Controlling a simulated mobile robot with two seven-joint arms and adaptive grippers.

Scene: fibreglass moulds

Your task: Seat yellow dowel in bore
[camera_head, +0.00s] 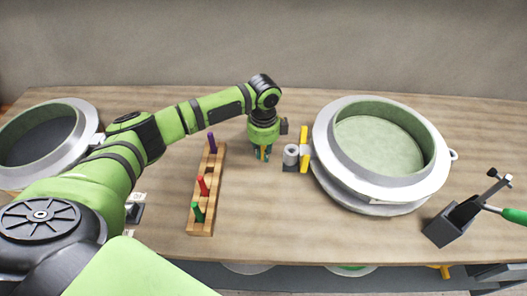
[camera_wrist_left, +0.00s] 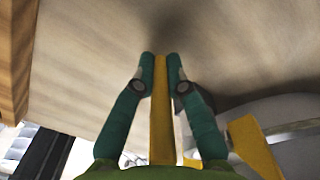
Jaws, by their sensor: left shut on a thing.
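My left gripper (camera_head: 262,153) is shut on the yellow dowel and holds it near the table, to the left of the round mould. In the left wrist view the yellow dowel (camera_wrist_left: 160,110) runs lengthwise between the two teal fingers (camera_wrist_left: 160,72). In the head view only a sliver of the dowel shows between the fingers. A short grey cylinder (camera_head: 291,150) with an opening on top, which looks like the bore, stands just right of the gripper, apart from it. My right gripper is not in view.
A yellow bar (camera_head: 304,150) stands between the cylinder and the large grey mould (camera_head: 327,165). Another mould (camera_head: 75,160) lies at left. A dark holder (camera_head: 450,224) sits at right. The table behind the gripper is clear.

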